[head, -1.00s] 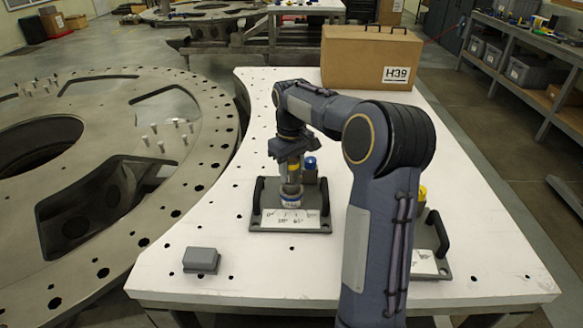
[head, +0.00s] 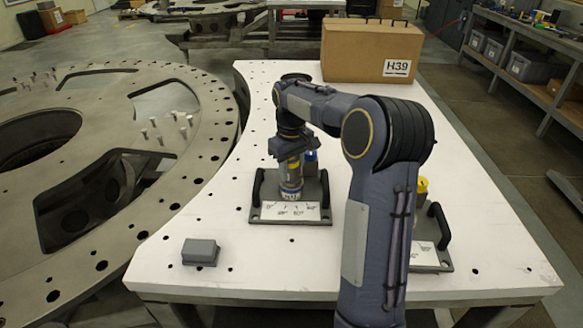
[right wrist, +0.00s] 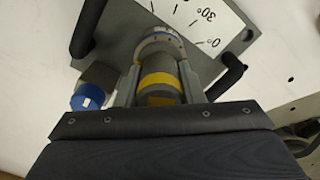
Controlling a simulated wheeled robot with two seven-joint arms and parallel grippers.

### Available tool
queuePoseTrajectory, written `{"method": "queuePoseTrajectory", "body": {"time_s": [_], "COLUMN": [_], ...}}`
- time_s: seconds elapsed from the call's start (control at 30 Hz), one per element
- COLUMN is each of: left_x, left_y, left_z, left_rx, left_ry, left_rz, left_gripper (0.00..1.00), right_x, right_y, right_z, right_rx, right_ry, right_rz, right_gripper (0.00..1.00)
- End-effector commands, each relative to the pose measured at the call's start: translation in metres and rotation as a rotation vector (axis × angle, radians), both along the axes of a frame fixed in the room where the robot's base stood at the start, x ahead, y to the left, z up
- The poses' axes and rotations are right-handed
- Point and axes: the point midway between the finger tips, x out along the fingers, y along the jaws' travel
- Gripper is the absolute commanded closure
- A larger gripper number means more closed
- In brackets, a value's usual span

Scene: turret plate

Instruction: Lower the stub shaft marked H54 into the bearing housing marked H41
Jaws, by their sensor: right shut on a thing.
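My right gripper (head: 291,163) points down and is shut on a grey stub shaft with a yellow band, which shows between the fingers in the right wrist view (right wrist: 160,82). Just below is the bearing housing, whose blue and white marked ring (head: 291,190) meets the shaft's lower end; it also shows in the right wrist view (right wrist: 160,42). The housing stands on a dark plate with two black handles and a white angle scale (head: 290,211). How deep the shaft sits is hidden. I cannot read H54 or H41. My left gripper is out of view.
A blue-capped block (right wrist: 88,97) stands close beside the housing. A second plate with a handle and a yellow-topped part (head: 421,187) is partly behind my right arm. A small grey block (head: 200,252) lies front left. A brown case marked H39 (head: 370,52) stands at the back.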

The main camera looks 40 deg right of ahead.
Motion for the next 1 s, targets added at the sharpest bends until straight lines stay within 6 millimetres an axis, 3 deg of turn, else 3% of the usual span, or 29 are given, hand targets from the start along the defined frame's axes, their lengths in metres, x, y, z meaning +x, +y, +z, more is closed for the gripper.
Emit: {"method": "queuePoseTrajectory", "body": {"time_s": [0.03,0.07,0.23,0.57,1.0], "left_x": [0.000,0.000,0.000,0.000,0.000], "left_y": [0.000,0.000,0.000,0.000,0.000], "left_z": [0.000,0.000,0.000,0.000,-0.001], "left_rx": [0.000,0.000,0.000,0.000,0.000], "left_ry": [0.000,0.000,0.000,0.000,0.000], "left_rz": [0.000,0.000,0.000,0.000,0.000], "left_gripper": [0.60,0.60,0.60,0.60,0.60], "right_x": [0.000,0.000,0.000,0.000,0.001], "right_y": [0.000,0.000,0.000,0.000,0.000], "right_z": [0.001,0.001,0.001,0.004,0.070], "right_rx": [0.000,-0.001,0.000,0.000,-0.001], "right_ry": [-0.002,-0.003,-0.002,0.000,-0.002], "right_rz": [0.000,0.000,0.000,0.000,0.001], "right_gripper": [1.00,0.61,0.40,0.40,0.40]}}
